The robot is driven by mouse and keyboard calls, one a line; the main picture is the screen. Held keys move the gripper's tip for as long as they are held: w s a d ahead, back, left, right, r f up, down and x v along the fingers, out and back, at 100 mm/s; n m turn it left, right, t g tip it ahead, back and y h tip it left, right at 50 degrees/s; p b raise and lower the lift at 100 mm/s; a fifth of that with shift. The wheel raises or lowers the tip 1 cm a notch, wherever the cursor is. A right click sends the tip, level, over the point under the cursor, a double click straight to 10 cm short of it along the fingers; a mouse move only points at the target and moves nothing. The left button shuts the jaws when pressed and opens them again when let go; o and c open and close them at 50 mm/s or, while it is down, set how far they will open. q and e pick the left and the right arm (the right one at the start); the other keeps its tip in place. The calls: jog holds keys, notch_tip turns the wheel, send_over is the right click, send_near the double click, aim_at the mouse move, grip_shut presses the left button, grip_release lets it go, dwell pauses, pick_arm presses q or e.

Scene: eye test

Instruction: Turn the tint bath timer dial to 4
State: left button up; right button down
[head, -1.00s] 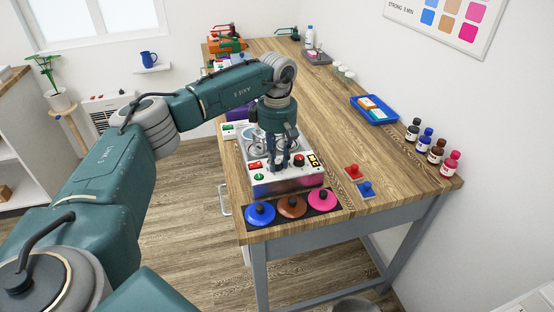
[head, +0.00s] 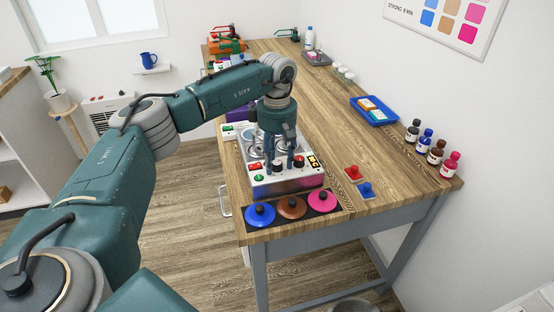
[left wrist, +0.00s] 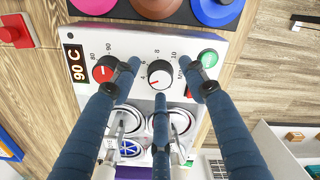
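The tint bath (head: 290,183) stands near the table's front end, its control panel (left wrist: 215,50) facing up in the left wrist view. The timer dial (left wrist: 160,74) is a white knob with a red mark pointing to the lower left, near the 4. Around it run 4, 6, 8, 10 and "Min". My left gripper (left wrist: 160,80) is open, with blue fingers spread around the dial; gaps show between dial and fingertips. In the head view this gripper (head: 281,163) hangs straight down over the panel. My right gripper is out of view.
A red dial (left wrist: 104,70) and a "90 C" display (left wrist: 75,63) sit beside the timer dial; a green button (left wrist: 208,58) is on its other side. Dye bottles (head: 436,150) and a blue tray (head: 373,111) lie right.

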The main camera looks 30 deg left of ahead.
aim_at(277, 162)
pick_arm(q)
notch_tip(277, 162, up, 12)
dwell(0.6)
